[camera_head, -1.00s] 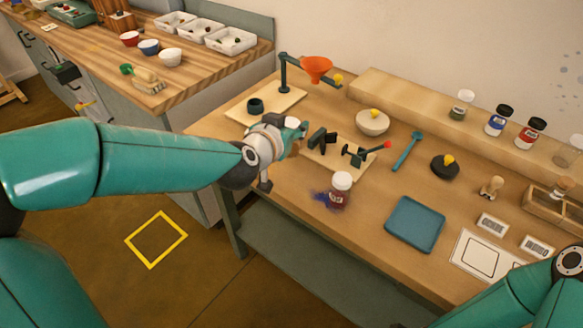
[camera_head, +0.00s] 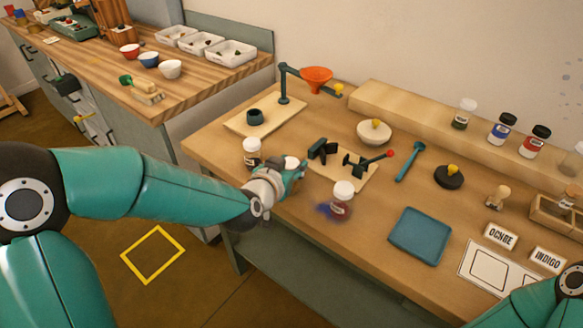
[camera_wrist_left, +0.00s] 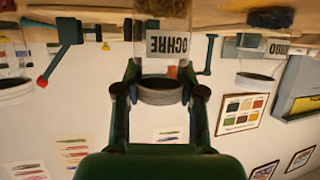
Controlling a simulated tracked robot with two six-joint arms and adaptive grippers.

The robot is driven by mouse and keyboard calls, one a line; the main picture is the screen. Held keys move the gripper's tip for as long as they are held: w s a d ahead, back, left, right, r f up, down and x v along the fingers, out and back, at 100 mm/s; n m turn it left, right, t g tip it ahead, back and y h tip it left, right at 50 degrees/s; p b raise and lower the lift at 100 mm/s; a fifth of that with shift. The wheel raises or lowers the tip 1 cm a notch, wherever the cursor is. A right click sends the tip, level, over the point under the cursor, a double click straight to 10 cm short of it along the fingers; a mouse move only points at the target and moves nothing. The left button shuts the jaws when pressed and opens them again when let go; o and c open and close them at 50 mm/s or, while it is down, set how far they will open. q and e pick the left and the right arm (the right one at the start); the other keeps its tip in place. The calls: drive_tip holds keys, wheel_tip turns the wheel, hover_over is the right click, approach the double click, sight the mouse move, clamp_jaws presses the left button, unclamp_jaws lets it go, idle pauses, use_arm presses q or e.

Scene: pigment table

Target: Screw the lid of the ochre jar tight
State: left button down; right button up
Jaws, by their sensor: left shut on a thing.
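The ochre jar (camera_wrist_left: 168,45), with its OCHRE label, hangs upside down in the left wrist view because that view is inverted. Its lid (camera_wrist_left: 160,92) is between the two fingers of my left gripper (camera_wrist_left: 161,98). In the head view my left gripper (camera_head: 296,168) is low over the near side of the table, shut around the jar's pale lid (camera_head: 291,161). The jar's body is mostly hidden there by the gripper. Whether the lid sits fully down cannot be told. My right arm shows at the lower right, but its gripper is out of view.
A jar (camera_head: 252,152) stands just left of my gripper, and another white-lidded jar (camera_head: 341,198) stands to the right by a purple-blue stain. A black clamp fixture (camera_head: 357,166) is close behind. A blue tray (camera_head: 418,236) lies further right.

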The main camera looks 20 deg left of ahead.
use_arm(q)
drive_tip(key=shift+f, duration=0.15)
drive_tip(key=c, duration=0.7)
unclamp_jaws()
drive_tip(key=shift+s, duration=0.15)
drive_tip(key=v, duration=1.2)
drive_tip(key=shift+b, duration=0.35)
